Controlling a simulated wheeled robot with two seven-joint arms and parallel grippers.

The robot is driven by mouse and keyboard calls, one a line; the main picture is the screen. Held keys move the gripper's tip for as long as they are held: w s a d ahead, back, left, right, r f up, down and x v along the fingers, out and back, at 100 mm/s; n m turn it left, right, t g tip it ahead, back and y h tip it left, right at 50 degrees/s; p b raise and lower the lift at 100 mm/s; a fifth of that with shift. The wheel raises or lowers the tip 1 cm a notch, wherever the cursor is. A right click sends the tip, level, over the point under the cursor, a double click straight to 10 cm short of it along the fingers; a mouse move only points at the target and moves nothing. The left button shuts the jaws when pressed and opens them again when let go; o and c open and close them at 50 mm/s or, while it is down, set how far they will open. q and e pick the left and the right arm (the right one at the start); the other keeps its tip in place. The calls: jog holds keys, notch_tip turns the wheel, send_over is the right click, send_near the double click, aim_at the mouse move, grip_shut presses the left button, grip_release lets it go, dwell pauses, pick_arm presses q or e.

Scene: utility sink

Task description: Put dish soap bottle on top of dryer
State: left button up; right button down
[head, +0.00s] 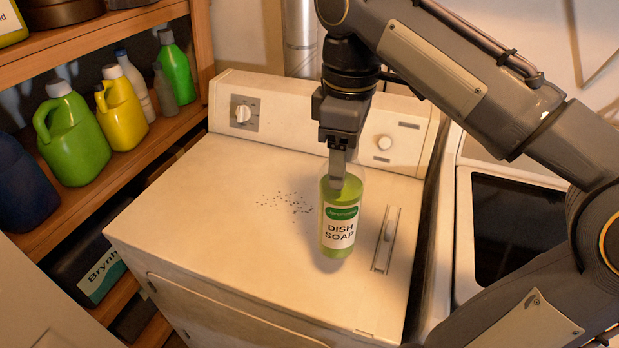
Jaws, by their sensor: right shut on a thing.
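The dish soap bottle (339,228) is clear with green liquid and a white label, and it is upright over the middle of the dryer top. My right gripper (338,176) points down and is shut on the upper part of the bottle. The dryer (200,210) is a white machine with a back panel carrying two knobs. A soft shadow lies around the bottle's base; I cannot tell whether the base touches the top or is slightly above it. My left gripper is not in view.
A wooden shelf (150,150) at the left holds several bottles, including a green jug (75,140) and a yellow jug (122,110). Another white appliance (500,180) with a dark panel stands at the right. A slotted fitting (387,240) lies right of the bottle. The dryer top's left is clear.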

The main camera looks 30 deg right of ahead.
jog(key=w+f, duration=0.8)
jog(key=f, duration=0.2)
jog(key=shift+a, duration=0.2)
jog(key=shift+f, duration=0.25)
jog(key=shift+c, duration=2.2)
grip_release()
jog(key=shift+s, duration=0.1)
notch_tip(320, 180, up, 12)
jog(key=p, duration=0.1)
jog(key=shift+p, duration=0.35)
jog(key=s+a+f+m+t+y, duration=0.2)
jog(key=s+f+m, duration=0.3)
jog(key=s+f, duration=0.3)
jog(key=s+a+f+m+t+y, duration=0.1)
jog(key=s+a+f+m+t, duration=0.1)
jog(key=s+f+m, duration=0.3)
jog(key=s+f+t, duration=0.1)
jog(key=s+f, duration=0.3)
jog(key=f, duration=0.2)
jog(key=shift+f+t+y, duration=0.15)
jog(key=shift+t+y, duration=0.15)
jog(key=shift+y, duration=0.1)
jog(key=shift+a, duration=0.1)
